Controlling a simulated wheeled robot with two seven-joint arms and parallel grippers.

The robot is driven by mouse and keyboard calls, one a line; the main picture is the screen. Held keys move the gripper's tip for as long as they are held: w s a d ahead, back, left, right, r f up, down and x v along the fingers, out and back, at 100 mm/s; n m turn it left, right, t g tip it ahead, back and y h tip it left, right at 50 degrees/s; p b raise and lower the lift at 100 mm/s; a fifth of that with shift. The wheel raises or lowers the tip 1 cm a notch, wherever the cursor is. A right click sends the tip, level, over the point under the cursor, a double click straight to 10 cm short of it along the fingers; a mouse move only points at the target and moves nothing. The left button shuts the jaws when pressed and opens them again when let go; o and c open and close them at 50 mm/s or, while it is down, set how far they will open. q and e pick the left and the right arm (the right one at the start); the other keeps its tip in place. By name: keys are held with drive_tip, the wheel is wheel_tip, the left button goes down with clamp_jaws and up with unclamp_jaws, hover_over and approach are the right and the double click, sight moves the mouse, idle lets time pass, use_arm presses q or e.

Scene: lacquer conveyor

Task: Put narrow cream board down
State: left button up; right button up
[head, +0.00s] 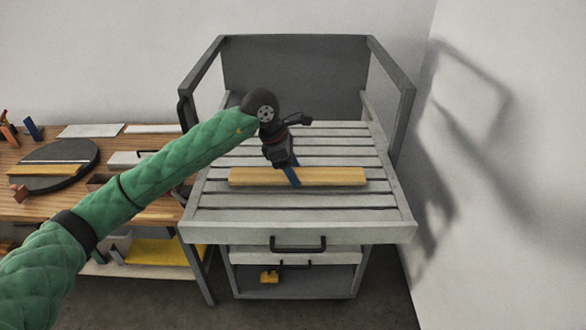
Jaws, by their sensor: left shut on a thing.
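The narrow cream board (335,176) is a long, pale yellowish bar with its length running left to right. It is at or just above the grey slatted top of the cart (300,234); I cannot tell whether it touches the slats. My left gripper (293,178) comes down from above and is shut on the board near its middle, with blue fingertips at the board. The fingertips hide a small part of the board. My right gripper is not in view.
The cart has grey side rails and a tall back panel (295,75). The slats around the board are bare. A wooden workbench (35,205) stands at the left with a dark round disc (50,157) and pale boards (90,131). A white wall is close on the right.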

use_arm(q)
drive_tip(key=shift+f, duration=0.65)
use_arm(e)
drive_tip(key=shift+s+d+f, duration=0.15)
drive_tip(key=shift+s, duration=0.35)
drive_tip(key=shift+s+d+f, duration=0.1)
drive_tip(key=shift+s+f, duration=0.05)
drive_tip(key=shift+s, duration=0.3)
use_arm(q)
drive_tip(key=shift+f, duration=0.1)
drive_tip(key=o, duration=1.1)
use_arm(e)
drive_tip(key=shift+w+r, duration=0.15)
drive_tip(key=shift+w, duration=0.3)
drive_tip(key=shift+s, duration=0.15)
